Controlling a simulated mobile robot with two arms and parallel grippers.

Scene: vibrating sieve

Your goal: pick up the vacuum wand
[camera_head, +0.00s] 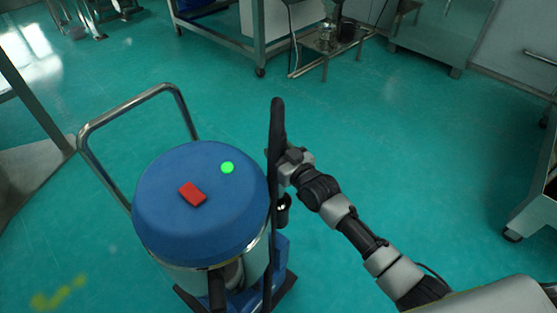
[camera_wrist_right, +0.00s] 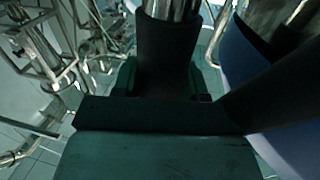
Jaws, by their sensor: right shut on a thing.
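The vacuum wand (camera_head: 277,125) is a dark upright tube standing beside the blue-topped vacuum (camera_head: 200,235). My right gripper (camera_head: 284,163) is at the wand's upper part and shut on it. In the right wrist view the wand (camera_wrist_right: 167,55) shows as a thick dark sleeve with a metal tube above it, between the fingers of my right gripper (camera_wrist_right: 166,82). The vacuum's lid has a red block (camera_head: 192,194) and a green dot (camera_head: 227,168). The wand's lower end is partly hidden by the vacuum's side. My left gripper is not in view.
A metal push handle (camera_head: 125,103) rises at the vacuum's back left. Steel tables and a wheeled frame (camera_head: 262,50) stand at the back. A metal table (camera_head: 25,165) is at the left, another frame (camera_head: 535,205) at the right. The green floor behind the wand is clear.

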